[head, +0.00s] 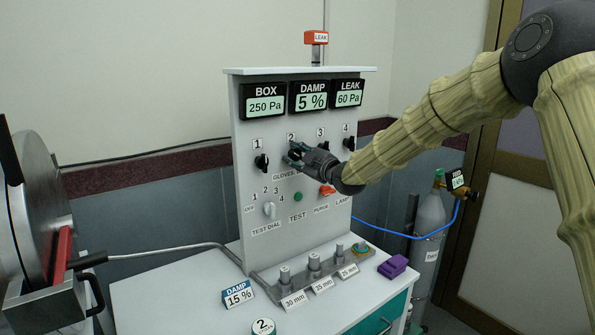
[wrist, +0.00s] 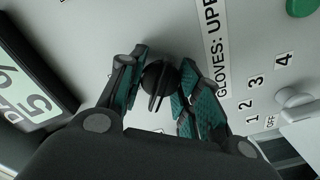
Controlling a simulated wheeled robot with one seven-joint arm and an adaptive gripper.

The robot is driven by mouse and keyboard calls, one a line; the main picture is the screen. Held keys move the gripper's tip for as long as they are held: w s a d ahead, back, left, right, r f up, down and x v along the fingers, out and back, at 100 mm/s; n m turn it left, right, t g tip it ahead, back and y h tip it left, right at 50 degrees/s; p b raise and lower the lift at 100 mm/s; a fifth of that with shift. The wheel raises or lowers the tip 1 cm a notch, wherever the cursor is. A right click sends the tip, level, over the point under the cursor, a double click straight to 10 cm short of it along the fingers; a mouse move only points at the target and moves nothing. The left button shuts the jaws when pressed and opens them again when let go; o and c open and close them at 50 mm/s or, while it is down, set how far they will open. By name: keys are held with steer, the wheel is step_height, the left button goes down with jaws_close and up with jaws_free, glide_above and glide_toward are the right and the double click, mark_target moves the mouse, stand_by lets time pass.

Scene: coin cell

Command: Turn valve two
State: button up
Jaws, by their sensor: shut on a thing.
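Valve two (wrist: 158,84) is a round black knob with a raised ridge, on the light grey panel (head: 250,115) under the label "2" (head: 291,137). In the head view my gripper covers most of it. My gripper (head: 294,154) reaches in from the right with its teal-padded fingers at the knob. In the wrist view the fingers lie on either side of the knob, shut on it, and the ridge runs nearly up and down in that picture.
Valve one (head: 261,162) is left of my gripper; valve three (head: 323,146) and valve four (head: 348,143) are to the right. Displays above read BOX 250 Pa, DAMP 5 % (head: 311,97) and LEAK 60 Pa. A card (head: 238,294) on the bench reads DAMP 15 %.

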steer(key=n+b, duration=0.1)
steer(key=b, duration=0.1)
steer(key=n+b, duration=0.3)
steer(key=shift+s+a+f+n+b, duration=0.1)
steer(key=shift+a+f+n+b, duration=0.1)
steer(key=shift+a+n+b, duration=0.15)
steer(key=n+b, duration=0.2)
steer(key=b, duration=0.1)
steer(key=shift+d+n, duration=0.1)
steer(key=shift+n, duration=0.25)
steer(key=shift+s+f+b, duration=0.1)
steer(key=shift+b, duration=0.25)
